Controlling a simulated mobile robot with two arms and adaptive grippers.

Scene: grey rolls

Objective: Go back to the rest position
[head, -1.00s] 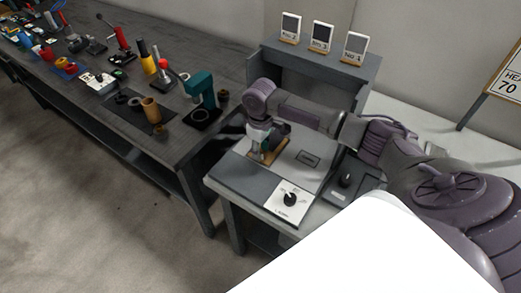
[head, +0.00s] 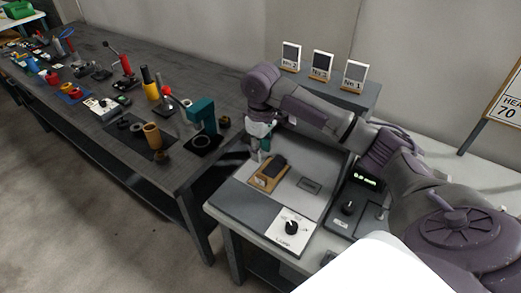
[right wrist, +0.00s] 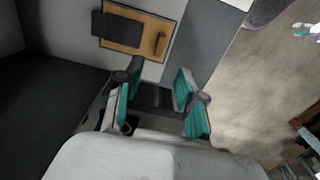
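My right gripper (head: 260,150) hangs from its arm above the workstation, just behind and above a small wooden board (head: 258,183) with a dark block (head: 278,163) on it. In the right wrist view my right gripper (right wrist: 157,100) has its two teal-padded fingers spread apart, with nothing between them. The wooden board (right wrist: 127,40) and the dark block (right wrist: 113,29) lie beyond the fingertips, apart from them. My left gripper is not in view.
A long dark table (head: 80,113) on the left carries many tools, including a teal press (head: 204,117). Floor is open in front.

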